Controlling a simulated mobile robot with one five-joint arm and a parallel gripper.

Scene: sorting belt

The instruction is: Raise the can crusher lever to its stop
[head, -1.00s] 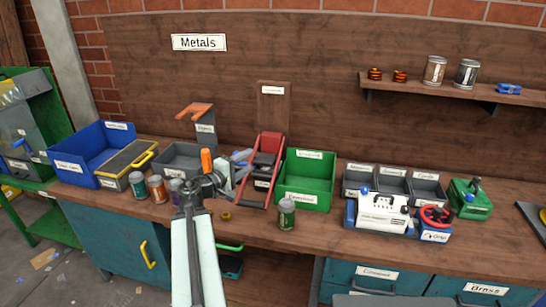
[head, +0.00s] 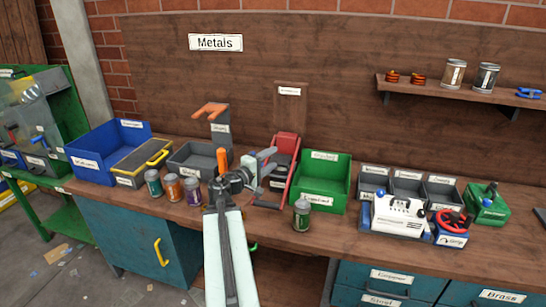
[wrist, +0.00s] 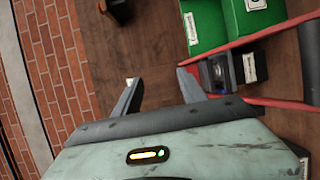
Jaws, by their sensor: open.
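The red can crusher (head: 286,147) stands on the bench between the grey bin and the green bin, partly hidden by my gripper in the head view. In the wrist view its red bars (wrist: 275,102) and dark, labelled body (wrist: 218,72) lie to the right. I cannot tell surely which red bar is the lever. My gripper (head: 268,162) is open and empty, just left of the crusher in the head view. In the wrist view my gripper (wrist: 156,80) has its right fingertip close to the end of a red bar; contact is unclear.
Several cans, including a green one (head: 301,215), stand near the bench's front edge. The green bin (head: 346,184) is right of the crusher, the grey bin (head: 181,160) left.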

